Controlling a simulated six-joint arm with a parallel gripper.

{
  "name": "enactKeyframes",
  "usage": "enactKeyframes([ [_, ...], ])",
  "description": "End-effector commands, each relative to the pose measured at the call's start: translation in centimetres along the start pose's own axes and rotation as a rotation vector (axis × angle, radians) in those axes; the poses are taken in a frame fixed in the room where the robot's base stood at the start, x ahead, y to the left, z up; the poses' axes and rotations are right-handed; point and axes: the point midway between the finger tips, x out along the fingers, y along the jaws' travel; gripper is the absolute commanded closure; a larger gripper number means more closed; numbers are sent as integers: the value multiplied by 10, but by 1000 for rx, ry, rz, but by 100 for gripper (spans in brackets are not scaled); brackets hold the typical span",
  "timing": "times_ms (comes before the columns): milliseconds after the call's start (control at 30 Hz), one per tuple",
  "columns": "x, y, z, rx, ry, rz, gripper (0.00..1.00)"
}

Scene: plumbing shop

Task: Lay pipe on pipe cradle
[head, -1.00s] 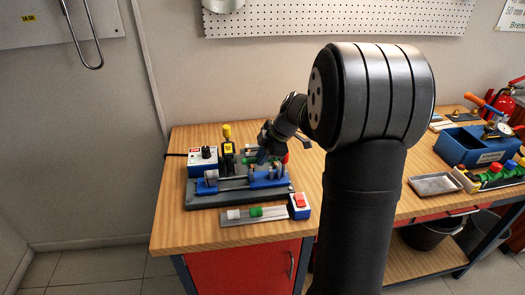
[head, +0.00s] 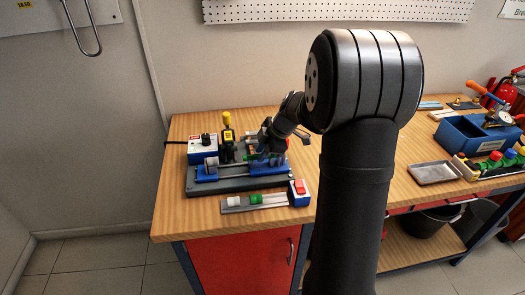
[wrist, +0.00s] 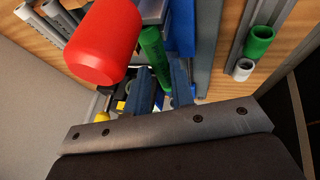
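My gripper (head: 268,152) is low over the bench fixture in the head view. In the wrist view its two blue-grey fingers (wrist: 161,85) stand apart with a green pipe (wrist: 153,47) between them, which appears to fill the gap. The pipe is mostly hidden by my gripper in the head view. The pipe cradle seems to be the blue blocks (head: 207,172) on a dark grey base (head: 240,184), beneath and beside my gripper. Whether the pipe touches the blocks is hidden.
A red cylinder (wrist: 104,42) looms close beside the fingers. A white-and-blue box (head: 203,150) and yellow-topped post (head: 227,128) stand left. In front lies a grey strip (head: 275,203) with white and green fittings and a red-switch box (head: 298,193). Bench right of it is clear to a metal tray (head: 433,172).

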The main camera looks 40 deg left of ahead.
Motion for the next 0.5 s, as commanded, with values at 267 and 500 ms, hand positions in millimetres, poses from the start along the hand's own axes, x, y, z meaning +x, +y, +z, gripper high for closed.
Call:
enactKeyframes([
  [267, 0, 0, 0, 0, 0, 0, 58],
  [500, -10, 1, 0, 0, -1, 3, 58],
])
